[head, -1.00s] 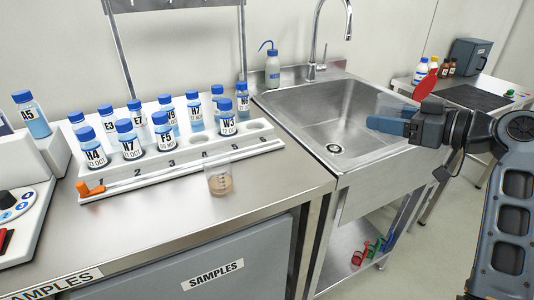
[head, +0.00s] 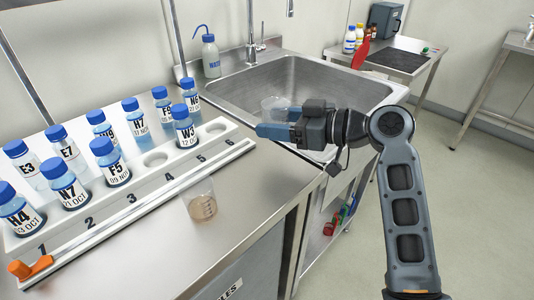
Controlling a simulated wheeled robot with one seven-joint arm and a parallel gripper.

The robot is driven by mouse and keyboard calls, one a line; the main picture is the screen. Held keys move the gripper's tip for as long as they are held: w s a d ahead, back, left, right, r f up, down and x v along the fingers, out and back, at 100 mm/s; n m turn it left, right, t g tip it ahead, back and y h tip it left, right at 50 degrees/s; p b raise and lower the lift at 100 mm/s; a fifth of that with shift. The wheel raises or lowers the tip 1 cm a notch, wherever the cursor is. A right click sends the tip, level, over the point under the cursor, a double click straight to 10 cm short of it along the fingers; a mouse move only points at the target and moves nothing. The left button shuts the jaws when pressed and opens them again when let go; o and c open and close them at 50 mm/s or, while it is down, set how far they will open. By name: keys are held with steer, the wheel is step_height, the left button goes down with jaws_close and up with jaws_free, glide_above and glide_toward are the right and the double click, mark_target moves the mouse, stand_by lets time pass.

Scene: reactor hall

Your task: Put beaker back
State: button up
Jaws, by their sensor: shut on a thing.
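My gripper (head: 276,132) is shut on a clear, empty-looking beaker (head: 279,105). It holds the beaker over the front part of the sink (head: 300,85); the blue fingers hide the beaker's lower part. A second beaker (head: 202,207), with a little brown liquid in the bottom, stands on the steel counter to the left of and nearer than my gripper, in front of the white sample rack.
The white rack (head: 215,130) holds several blue-capped bottles, with open holes at its right end. An orange-handled tool (head: 30,267) lies along its front. Bare counter (head: 262,187) lies right of the brown-liquid beaker.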

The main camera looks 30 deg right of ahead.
mark_target(269, 168)
steer(key=s+a+f, duration=0.2)
steer(key=a, duration=0.1)
steer(key=shift+s+f, duration=0.1)
steer(key=shift+f, duration=2)
steer(key=shift+f, duration=0.15)
steer(key=o, duration=1.1)
steer(key=shift+r+p, duration=0.25)
steer(key=shift+p, duration=0.05)
steer(key=b+v, duration=0.1)
steer(key=v, duration=1.1)
steer(key=shift+f, duration=0.15)
